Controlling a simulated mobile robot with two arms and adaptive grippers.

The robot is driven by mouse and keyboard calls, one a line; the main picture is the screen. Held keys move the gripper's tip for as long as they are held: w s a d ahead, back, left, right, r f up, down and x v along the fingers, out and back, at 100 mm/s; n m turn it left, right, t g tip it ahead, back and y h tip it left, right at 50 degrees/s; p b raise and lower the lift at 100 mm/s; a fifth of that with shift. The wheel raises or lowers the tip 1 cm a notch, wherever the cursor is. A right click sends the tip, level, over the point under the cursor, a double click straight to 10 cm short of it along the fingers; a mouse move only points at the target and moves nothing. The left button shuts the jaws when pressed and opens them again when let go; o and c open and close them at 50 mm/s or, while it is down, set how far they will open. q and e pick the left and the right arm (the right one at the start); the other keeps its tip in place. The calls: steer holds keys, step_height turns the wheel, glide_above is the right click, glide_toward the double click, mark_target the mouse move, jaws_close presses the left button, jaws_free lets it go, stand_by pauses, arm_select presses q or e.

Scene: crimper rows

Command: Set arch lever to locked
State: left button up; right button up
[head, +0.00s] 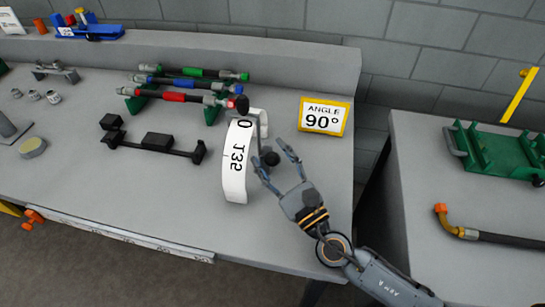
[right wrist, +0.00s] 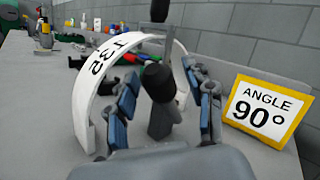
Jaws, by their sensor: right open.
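The arch lever's white arch (head: 235,178) stands near the right end of the bench, with "0" and "135" printed on its face. A dark round knob (head: 242,103) shows at its top. A second black knob (head: 271,158) is just right of the arch. In the right wrist view this black knob (right wrist: 158,82) sits on a grey block, in front of the white arch (right wrist: 100,75). My right gripper (head: 272,153) is open, its fingers on either side of the black knob. Whether they touch it I cannot tell. My left gripper is not in view.
A yellow-framed "ANGLE 90°" sign (head: 325,117) stands right of the arch. Hoses on green holders (head: 190,84) and a black bracket (head: 157,142) lie left of it. A gap separates this bench from another at right, which holds a green rack (head: 498,153) and a hose (head: 490,238).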

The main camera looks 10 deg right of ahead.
steer(key=v, duration=0.7)
steer(key=shift+s+d+f, duration=0.1)
steer(key=shift+s, duration=0.15)
